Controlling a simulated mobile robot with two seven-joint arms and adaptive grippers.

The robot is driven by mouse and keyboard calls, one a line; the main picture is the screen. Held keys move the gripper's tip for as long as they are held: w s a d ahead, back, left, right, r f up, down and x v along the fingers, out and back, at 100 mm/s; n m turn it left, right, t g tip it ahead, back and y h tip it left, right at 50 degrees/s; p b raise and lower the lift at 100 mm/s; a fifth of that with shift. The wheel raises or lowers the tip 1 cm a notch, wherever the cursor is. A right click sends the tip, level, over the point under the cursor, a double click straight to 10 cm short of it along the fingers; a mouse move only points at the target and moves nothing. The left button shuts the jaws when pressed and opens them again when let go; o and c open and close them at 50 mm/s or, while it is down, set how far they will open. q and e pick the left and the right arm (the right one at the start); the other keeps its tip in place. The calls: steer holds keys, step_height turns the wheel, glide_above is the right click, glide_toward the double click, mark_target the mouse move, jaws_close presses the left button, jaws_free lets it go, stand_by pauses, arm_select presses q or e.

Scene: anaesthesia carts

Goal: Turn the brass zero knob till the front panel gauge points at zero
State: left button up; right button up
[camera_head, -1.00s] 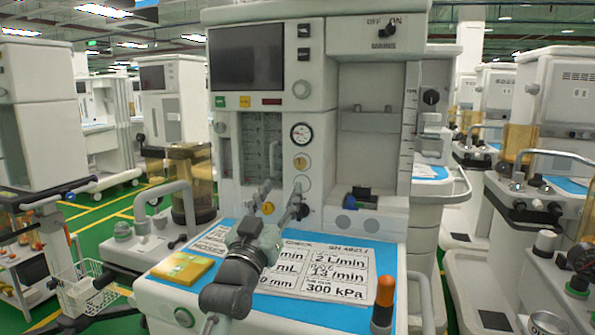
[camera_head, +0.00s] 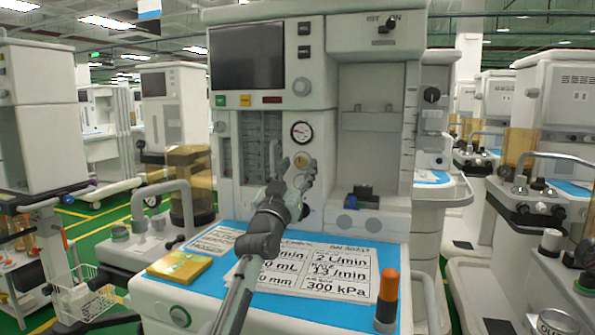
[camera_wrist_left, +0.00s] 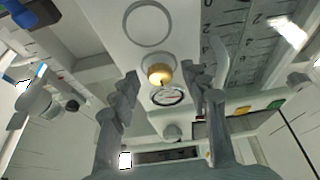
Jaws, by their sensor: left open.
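The brass zero knob (camera_head: 302,160) sits on the white front panel, just below the round front panel gauge (camera_head: 301,132). The gauge has a white face and black rim; its needle is too small to read surely. My left gripper (camera_head: 294,169) is open and raised in front of the panel at about knob height, partly covering the area around the knob. In the left wrist view the knob (camera_wrist_left: 159,74) shows between the two spread fingers, with the gauge (camera_wrist_left: 168,96) below it. I see no finger clearly touching the knob. My right gripper is not in view.
A blue worktop with a printed card (camera_head: 330,268) lies under my arm. A yellow pad (camera_head: 180,267) is at its left, and an orange-topped cylinder (camera_head: 388,300) at its front right. A blue-black item (camera_head: 362,197) sits in the right bay. Other carts stand on both sides.

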arm_select(q)
jaws_close()
